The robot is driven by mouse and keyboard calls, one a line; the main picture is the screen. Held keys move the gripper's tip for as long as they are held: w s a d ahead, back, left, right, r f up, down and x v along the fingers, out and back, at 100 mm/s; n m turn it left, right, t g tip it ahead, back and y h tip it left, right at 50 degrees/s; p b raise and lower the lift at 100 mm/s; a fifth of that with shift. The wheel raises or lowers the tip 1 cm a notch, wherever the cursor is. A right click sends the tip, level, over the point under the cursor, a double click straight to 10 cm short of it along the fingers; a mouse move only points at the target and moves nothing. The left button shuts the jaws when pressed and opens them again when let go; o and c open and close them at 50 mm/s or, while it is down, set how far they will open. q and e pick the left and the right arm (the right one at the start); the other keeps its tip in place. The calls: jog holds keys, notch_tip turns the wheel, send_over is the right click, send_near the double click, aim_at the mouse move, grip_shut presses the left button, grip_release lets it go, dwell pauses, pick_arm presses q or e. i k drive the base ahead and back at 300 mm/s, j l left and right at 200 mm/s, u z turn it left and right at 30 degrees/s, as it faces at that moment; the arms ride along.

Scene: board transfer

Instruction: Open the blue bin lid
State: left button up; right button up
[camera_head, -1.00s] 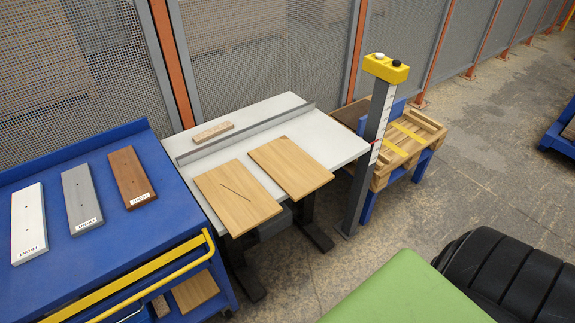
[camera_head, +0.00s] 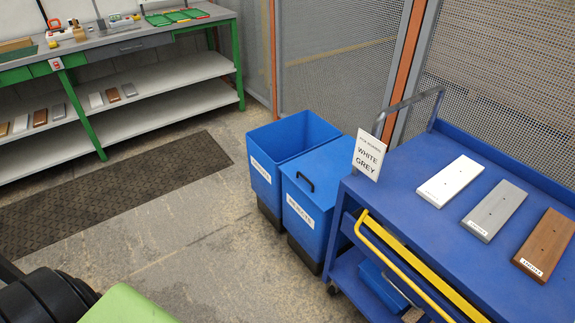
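Two blue bins stand side by side on the floor in the middle of the view. The right blue bin (camera_head: 305,223) has a flat blue lid (camera_head: 328,167) that lies shut on top, with a small black handle (camera_head: 305,182) near its left edge. The left blue bin (camera_head: 262,186) stands open at the top with no lid over it. Both bins carry white labels on their fronts. Neither of my grippers shows in the view.
A blue cart (camera_head: 412,217) with white, grey and brown boards and a sign reading "WHITE GREY" (camera_head: 369,155) stands close to the right of the bins. A green-legged workbench (camera_head: 150,45) is at the back left. A dark mat (camera_head: 110,195) and open floor lie left of the bins.

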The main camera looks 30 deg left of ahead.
aim_at(317, 174)
jog(key=u, duration=0.5)
jog(key=z, duration=0.4)
jog(key=i+j+z, duration=0.2)
jog(key=j+z, duration=0.25)
jog(key=j, duration=0.3)
jog(key=j+z, duration=0.45)
jog(key=j, duration=0.3)
